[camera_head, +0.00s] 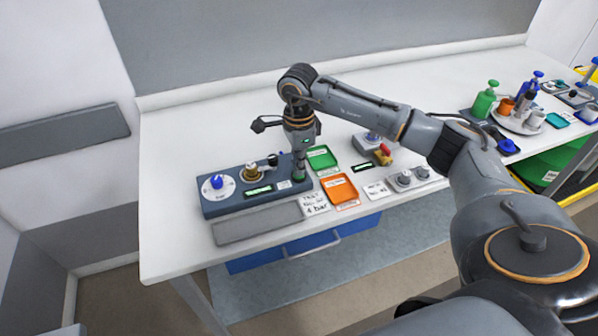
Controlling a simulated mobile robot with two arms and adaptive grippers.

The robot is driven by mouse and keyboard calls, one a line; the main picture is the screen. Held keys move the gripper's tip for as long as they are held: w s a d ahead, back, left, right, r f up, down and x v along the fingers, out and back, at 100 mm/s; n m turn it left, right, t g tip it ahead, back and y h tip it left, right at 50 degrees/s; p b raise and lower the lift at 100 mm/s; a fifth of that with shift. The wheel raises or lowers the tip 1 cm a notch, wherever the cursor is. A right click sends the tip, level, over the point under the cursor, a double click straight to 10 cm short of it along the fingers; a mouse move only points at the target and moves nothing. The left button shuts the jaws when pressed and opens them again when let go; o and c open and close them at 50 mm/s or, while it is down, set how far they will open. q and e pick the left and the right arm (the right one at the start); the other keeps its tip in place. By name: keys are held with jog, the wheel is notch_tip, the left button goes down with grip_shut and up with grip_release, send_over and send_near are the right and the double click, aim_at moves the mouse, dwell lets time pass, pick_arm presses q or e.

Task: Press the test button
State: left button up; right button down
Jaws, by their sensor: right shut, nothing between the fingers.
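A dark blue-grey control panel (233,207) lies on the white bench. It carries a white dial with a blue knob (217,182), a brass fitting (252,172) and a small lit display (259,191). My right gripper (299,176) points straight down at the panel's right end, shut and empty. A bit of green shows right at its fingertips; it looks like the button, mostly hidden by the fingers. I cannot tell whether the fingertips touch it. A white card (315,205) reading "4 bar" lies beside the panel. My left gripper is not in view.
Right of the panel lie a green tray (322,157), an orange tray (341,190) and a grey box (367,143). Pump bottles, one green (484,100), stand on the far right. A grey strip (262,224) lies along the panel's front.

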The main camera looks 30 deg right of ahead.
jog(key=shift+r+p, duration=1.85)
jog(key=shift+r, duration=1.55)
